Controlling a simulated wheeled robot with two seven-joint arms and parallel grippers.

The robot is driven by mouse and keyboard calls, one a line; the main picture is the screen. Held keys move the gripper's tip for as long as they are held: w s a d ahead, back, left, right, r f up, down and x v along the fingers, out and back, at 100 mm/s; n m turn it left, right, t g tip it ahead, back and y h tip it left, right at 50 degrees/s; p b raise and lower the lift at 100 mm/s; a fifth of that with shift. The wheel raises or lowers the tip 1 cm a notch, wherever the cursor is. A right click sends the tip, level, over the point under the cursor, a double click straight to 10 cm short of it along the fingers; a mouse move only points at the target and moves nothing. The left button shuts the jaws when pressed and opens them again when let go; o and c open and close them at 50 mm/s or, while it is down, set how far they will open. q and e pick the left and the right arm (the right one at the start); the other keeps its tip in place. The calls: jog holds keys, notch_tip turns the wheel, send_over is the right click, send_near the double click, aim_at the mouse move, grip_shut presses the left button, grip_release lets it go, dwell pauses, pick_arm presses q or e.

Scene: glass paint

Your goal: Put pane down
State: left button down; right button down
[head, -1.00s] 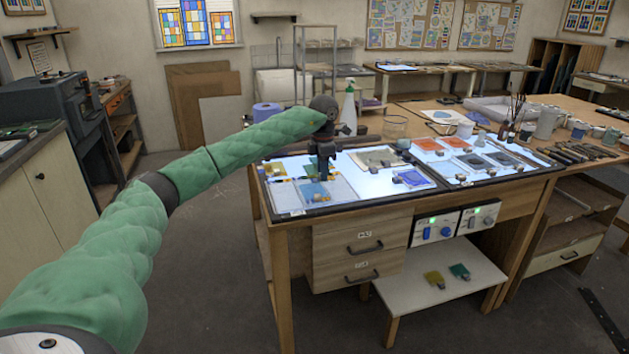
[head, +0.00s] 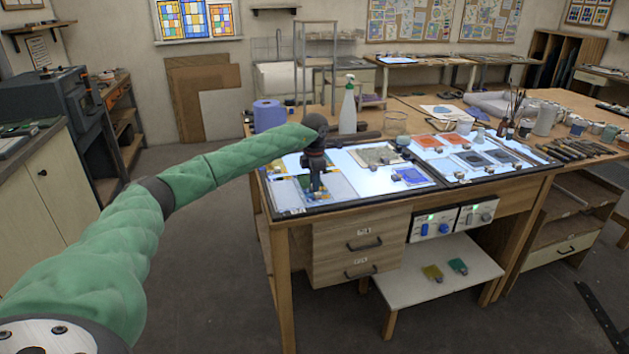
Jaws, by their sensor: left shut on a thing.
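My left gripper (head: 316,186) points down over the left part of the lit light table (head: 352,191). It is shut on a small pane, mostly hidden by the fingers, with a bluish patch just below them. I cannot tell whether the pane touches the lit surface. Around the gripper lie pale blue-grey panels, with bits of yellow and blue glass partly hidden behind it. My right gripper is out of view.
A blue pane (head: 411,176) and a beige pane (head: 378,156) lie to the right on the table, with red and dark panes beyond. A spray bottle (head: 348,108) and a blue roll (head: 268,116) stand behind. Yellow (head: 433,273) and green (head: 457,266) pieces lie on the lower shelf.

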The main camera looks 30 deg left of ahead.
pick_arm(q)
jog(key=shift+f, duration=0.1)
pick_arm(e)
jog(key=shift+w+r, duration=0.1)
pick_arm(q)
jog(key=c, duration=1.6)
grip_release()
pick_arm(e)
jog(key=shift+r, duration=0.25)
